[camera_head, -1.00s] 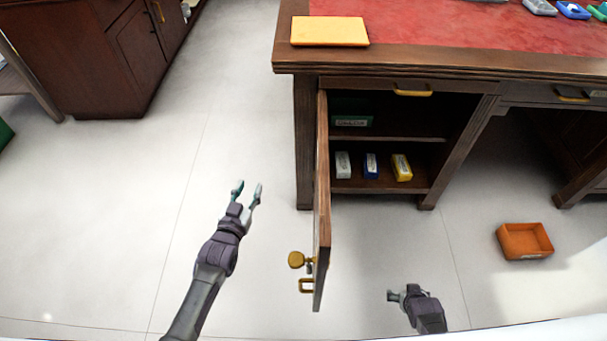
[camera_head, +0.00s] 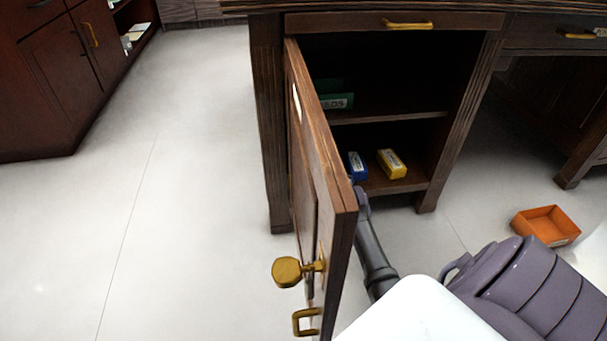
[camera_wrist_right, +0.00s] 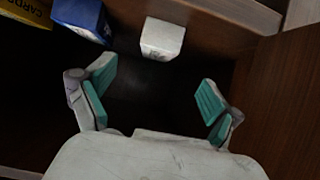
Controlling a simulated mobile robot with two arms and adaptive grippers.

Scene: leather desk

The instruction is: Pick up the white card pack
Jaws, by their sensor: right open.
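The white card pack (camera_wrist_right: 162,39) stands in the cabinet in the right wrist view, just beyond and between my right gripper's fingertips. My right gripper (camera_wrist_right: 154,92) is open and empty, its teal pads spread apart, not touching the pack. In the head view the open cabinet door hides the white pack and the right gripper; only part of my right arm shows behind the door. My left gripper is out of the head view.
The blue pack (camera_head: 357,166) and yellow pack (camera_head: 391,163) stand on the lower shelf, beside the white one. A green box (camera_head: 337,101) is on the upper shelf. The open door (camera_head: 318,170) is close to my right arm. An orange tray (camera_head: 546,224) lies on the floor.

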